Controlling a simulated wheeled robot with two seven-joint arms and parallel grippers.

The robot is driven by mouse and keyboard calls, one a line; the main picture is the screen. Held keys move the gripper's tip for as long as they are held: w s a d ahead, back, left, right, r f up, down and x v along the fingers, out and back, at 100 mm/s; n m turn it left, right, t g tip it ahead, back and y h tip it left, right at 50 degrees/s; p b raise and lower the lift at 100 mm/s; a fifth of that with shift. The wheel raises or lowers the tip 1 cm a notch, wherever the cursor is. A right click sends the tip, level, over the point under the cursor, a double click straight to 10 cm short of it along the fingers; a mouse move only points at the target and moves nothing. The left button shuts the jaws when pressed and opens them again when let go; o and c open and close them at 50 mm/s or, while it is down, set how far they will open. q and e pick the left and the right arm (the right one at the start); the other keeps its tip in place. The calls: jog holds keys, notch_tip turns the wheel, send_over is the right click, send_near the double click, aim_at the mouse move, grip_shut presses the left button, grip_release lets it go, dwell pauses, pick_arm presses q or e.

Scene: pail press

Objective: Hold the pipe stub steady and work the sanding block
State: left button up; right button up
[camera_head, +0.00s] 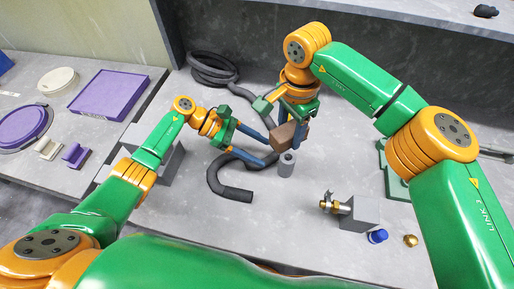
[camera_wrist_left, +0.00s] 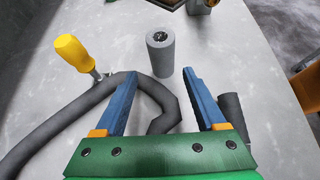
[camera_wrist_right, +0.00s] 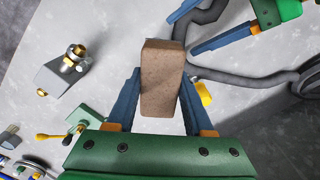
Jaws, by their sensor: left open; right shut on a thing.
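The pipe stub (camera_head: 287,163) is a short grey hollow cylinder standing upright on the table. It also shows in the left wrist view (camera_wrist_left: 160,55), just beyond my left fingertips. My left gripper (camera_head: 273,150) is open and empty, its two blue fingers spread toward the stub (camera_wrist_left: 160,76). The sanding block (camera_head: 283,137) is a brown brick shape. My right gripper (camera_wrist_right: 160,75) is shut on it and holds it above the table, close to the stub in the head view. The block (camera_wrist_right: 162,70) fills the middle of the right wrist view; the stub is not visible there.
A dark hose (camera_head: 233,194) curls around the left gripper's area. A yellow-handled screwdriver (camera_wrist_left: 74,52) lies near it. A grey block (camera_head: 361,211) with a brass fitting, a blue cap (camera_head: 377,236) and a brass piece (camera_head: 410,240) stand front right. A purple tray (camera_head: 108,95) is far left.

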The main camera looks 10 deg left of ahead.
aim_at(280, 163)
pick_arm(q)
jog(key=shift+s+d+f, duration=0.15)
jog(key=shift+s+f, duration=0.05)
jog(key=shift+f, duration=0.1)
jog(key=x, duration=0.7)
jog(key=shift+d+f, duration=0.15)
jog(key=shift+d, duration=0.05)
grip_shut()
dwell(0.8)
jog(key=shift+o, duration=0.8)
grip_release()
grip_shut()
dwell(0.6)
